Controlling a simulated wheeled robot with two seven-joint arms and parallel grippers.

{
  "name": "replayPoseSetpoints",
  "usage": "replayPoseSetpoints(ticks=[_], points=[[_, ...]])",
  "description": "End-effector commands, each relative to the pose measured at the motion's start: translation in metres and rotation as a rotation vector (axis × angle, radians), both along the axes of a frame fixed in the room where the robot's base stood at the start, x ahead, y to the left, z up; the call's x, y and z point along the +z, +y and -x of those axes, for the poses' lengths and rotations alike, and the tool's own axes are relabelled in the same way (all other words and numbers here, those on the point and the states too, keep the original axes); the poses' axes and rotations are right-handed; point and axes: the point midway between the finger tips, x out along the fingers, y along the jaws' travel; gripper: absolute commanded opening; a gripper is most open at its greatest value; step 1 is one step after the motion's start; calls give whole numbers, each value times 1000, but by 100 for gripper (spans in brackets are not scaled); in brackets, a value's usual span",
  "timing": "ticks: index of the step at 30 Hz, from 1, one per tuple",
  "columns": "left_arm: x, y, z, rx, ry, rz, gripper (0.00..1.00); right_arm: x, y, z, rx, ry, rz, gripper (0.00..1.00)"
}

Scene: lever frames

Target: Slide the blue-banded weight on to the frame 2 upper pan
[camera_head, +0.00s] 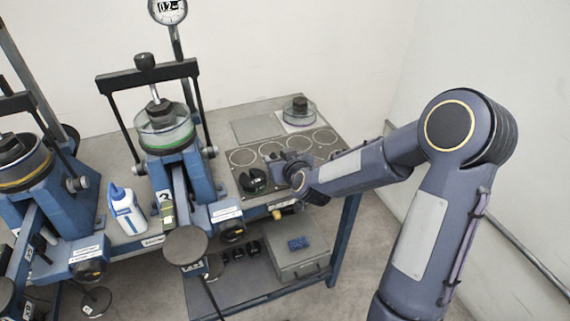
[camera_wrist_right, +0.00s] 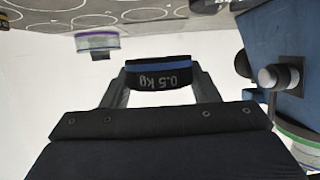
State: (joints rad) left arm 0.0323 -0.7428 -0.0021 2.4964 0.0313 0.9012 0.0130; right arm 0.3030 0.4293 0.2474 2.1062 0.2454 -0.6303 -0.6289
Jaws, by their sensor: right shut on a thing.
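The blue-banded weight (camera_wrist_right: 158,75) is a black disc marked 0.5 kg, upside down in the right wrist view. My right gripper (camera_wrist_right: 160,82) is shut on it, one finger on each side. In the head view my right gripper (camera_head: 281,160) is over the front of the weight tray, and the held weight is hard to make out. The yellow-ringed frame (camera_head: 62,205) stands at the left; a dark round pan (camera_head: 7,296) is cut off at the left edge. My left gripper is not in view.
The green-ringed frame (camera_head: 182,180) stands mid-table with a round pan (camera_head: 185,245) in front. A black weight (camera_head: 253,181) sits on the tray beside my gripper. A white bottle (camera_head: 126,212) stands between the frames. A clear cell (camera_head: 299,111) is at the back right.

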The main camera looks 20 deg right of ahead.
Motion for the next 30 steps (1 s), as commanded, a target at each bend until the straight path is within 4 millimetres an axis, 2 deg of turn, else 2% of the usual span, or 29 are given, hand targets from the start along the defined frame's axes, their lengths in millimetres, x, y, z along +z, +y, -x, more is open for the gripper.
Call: replayPoseSetpoints(ticks=[1,6,12,19,30], points=[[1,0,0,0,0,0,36,16,8,6,5,-10,3,25],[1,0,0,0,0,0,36,31,35,35,7,-6,1,25],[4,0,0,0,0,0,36,45,56,59,4,-4,1,25],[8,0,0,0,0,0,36,54,66,71,1,-3,1,25],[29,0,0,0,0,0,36,76,67,72,0,-3,1,25]])
